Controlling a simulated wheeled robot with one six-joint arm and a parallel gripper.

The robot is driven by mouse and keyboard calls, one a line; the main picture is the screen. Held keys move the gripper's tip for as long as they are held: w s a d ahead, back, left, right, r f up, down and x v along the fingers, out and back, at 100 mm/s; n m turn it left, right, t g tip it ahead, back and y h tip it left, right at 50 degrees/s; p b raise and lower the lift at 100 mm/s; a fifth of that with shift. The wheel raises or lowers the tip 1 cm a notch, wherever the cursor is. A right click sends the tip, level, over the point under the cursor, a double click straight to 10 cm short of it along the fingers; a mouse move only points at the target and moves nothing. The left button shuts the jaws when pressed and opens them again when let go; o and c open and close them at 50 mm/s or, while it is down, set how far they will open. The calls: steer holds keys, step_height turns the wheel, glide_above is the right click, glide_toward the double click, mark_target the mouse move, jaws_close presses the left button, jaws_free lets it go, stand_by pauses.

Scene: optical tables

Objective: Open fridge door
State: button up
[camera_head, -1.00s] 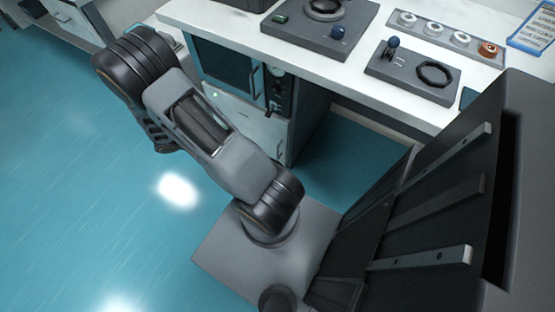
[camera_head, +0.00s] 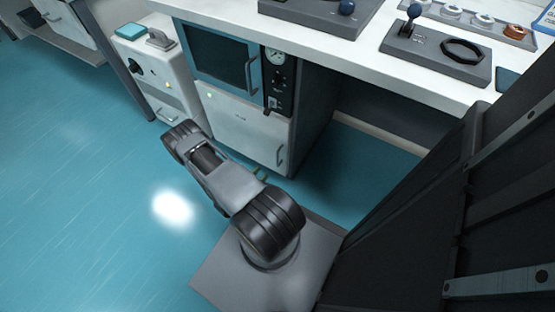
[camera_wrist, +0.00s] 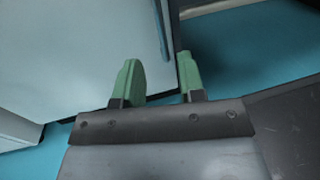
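A white lower door (camera_head: 235,125), which looks like the fridge door, is closed under the bench. Its upright handle (camera_head: 280,155) is near its right edge. In the wrist view the pale door panel (camera_wrist: 80,50) fills the upper left, with a bluish upright bar, probably the handle (camera_wrist: 161,30), near its edge. My gripper (camera_wrist: 157,74) has two green fingers standing apart with nothing between them. The bar shows beyond the gap between the fingers, and I see no contact. In the head view my arm hides most of the gripper; only a bit of green shows low before the door.
Above the white door is a teal-framed door (camera_head: 215,55) with a dark window, beside a black gauge panel (camera_head: 279,80). A white machine (camera_head: 155,70) stands to the left. The white bench top (camera_head: 365,75) overhangs on the right. Teal floor (camera_head: 75,200) is open at left.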

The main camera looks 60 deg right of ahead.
mark_target(278, 165)
steer(key=b+x, duration=0.2)
steer(key=x, duration=0.8)
steer(key=shift+d, duration=0.35)
steer(key=shift+c, duration=0.3)
jaws_close()
